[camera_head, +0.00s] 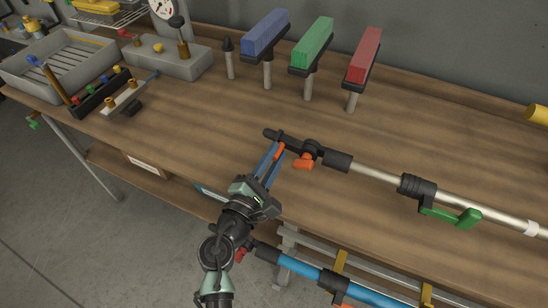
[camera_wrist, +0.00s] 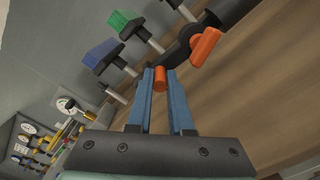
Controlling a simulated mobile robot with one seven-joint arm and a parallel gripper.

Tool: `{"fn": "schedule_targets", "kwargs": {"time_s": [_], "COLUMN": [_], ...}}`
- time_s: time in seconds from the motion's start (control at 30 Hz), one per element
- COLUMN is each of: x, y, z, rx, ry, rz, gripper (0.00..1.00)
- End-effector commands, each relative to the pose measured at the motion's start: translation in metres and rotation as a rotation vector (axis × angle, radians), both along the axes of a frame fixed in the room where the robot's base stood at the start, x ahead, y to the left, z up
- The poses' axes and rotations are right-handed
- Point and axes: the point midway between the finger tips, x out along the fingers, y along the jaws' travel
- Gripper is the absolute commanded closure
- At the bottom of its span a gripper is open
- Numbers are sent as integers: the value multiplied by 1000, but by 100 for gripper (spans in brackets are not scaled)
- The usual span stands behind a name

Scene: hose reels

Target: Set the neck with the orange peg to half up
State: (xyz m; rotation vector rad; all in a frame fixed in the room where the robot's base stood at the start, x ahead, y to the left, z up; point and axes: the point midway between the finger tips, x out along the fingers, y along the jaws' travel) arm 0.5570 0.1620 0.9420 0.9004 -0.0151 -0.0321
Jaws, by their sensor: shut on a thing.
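My gripper (camera_head: 276,151) has blue fingers, shut on a small orange peg (camera_head: 280,147). The peg also shows between the fingertips in the wrist view (camera_wrist: 160,78). Beside it is a black neck (camera_head: 287,140) at the left end of a long silver pole; it reaches left from a joint. The fingers hide part of where peg and neck meet. An orange knob (camera_head: 303,161) hangs at the joint, apart from the fingers; the wrist view shows it as a larger orange cylinder (camera_wrist: 204,47).
The silver pole (camera_head: 381,176) runs right, with a green lever (camera_head: 455,217). A blue pole (camera_head: 358,291) lies lower, in front of the bench. Blue (camera_head: 265,34), green (camera_head: 313,43) and red (camera_head: 364,55) blocks stand on posts behind. A grey tray (camera_head: 20,82) is far left. Bench middle is clear.

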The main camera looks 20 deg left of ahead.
Motion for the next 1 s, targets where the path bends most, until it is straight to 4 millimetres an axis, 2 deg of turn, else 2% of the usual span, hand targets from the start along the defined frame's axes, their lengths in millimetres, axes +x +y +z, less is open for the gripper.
{"fn": "schedule_targets", "kwargs": {"time_s": [0.6,1.0], "x": [-1,-1], "y": [-10,-16], "z": [26,34], "rx": [490,653], "ry": [-18,-22], "rz": [0,0], "gripper": [100,100]}}
